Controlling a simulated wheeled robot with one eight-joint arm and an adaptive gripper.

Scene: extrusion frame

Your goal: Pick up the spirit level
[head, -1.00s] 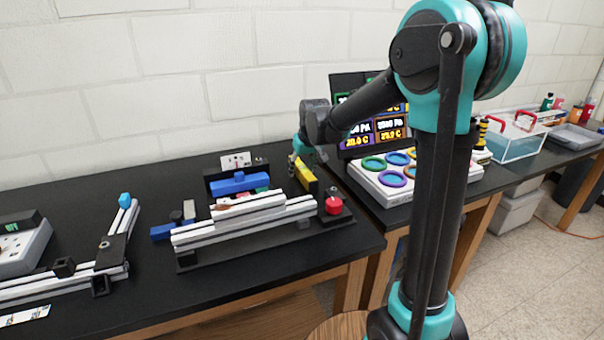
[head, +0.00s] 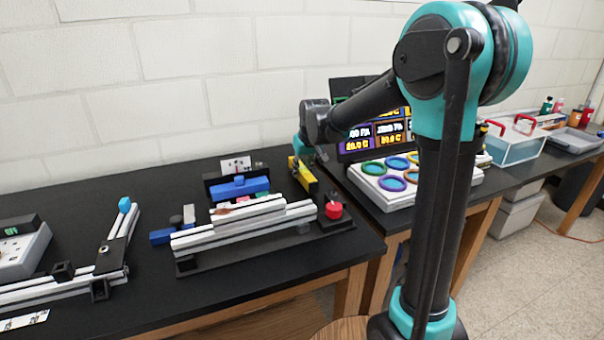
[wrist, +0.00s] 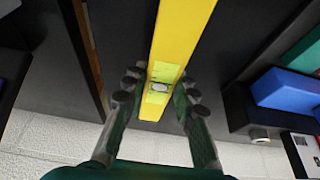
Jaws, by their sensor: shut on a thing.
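The spirit level is a long yellow bar with a pale vial window. In the wrist view the spirit level (wrist: 182,30) runs from the top edge down between the fingers. My gripper (wrist: 160,88) is shut on it near the vial, one finger at each side. In the head view the spirit level (head: 303,175) shows behind the right end of the extrusion frame (head: 245,222). My gripper is mostly hidden there below the teal wrist. I cannot tell whether the level touches the table.
A blue block (head: 240,186) lies left of the level. A red button (head: 333,211) stands just in front of it. A white tray with coloured rings (head: 393,183) and a lit display (head: 372,138) are to the right. The white wall is close behind.

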